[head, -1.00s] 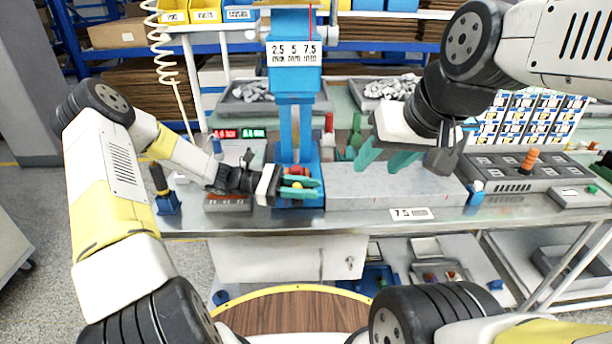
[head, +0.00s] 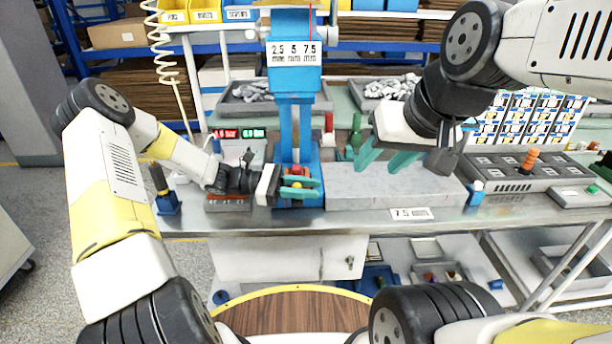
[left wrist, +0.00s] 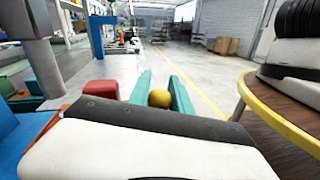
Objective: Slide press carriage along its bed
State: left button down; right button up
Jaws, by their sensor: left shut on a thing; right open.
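The blue press (head: 294,70) stands upright at the middle of the bench, with a plate reading 2.5, 5, 7.5. Its blue foot (head: 311,201) is at the left end of a long grey block (head: 395,187), which looks like the bed. A tag reading 7.5 (head: 410,214) is at the block's front edge. My left gripper (head: 299,187) is low in front of the press, shut on a yellow ball knob, which shows between its teal fingers in the left wrist view (left wrist: 159,98). The knob's mounting is hidden. My right gripper (head: 387,160) is open and empty over the grey block.
Red and green displays (head: 238,133) stand left of the press. A red post (head: 329,124) and a green figure-like piece (head: 355,136) stand behind the block. A grey panel (head: 505,172) with an orange knob (head: 530,160) is at right. The block's top looks clear below my right gripper.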

dwell(0.4)
pick_arm(q)
jog(key=d, duration=2.2)
jog(key=c, duration=1.5)
grip_release()
jog(key=shift+o, duration=0.2)
jog(key=shift+a, duration=0.1)
jog(key=w+a, duration=0.1)
jog(key=a, duration=0.6)
jog(key=shift+w+a, duration=0.25)
jog(key=shift+w, duration=0.05)
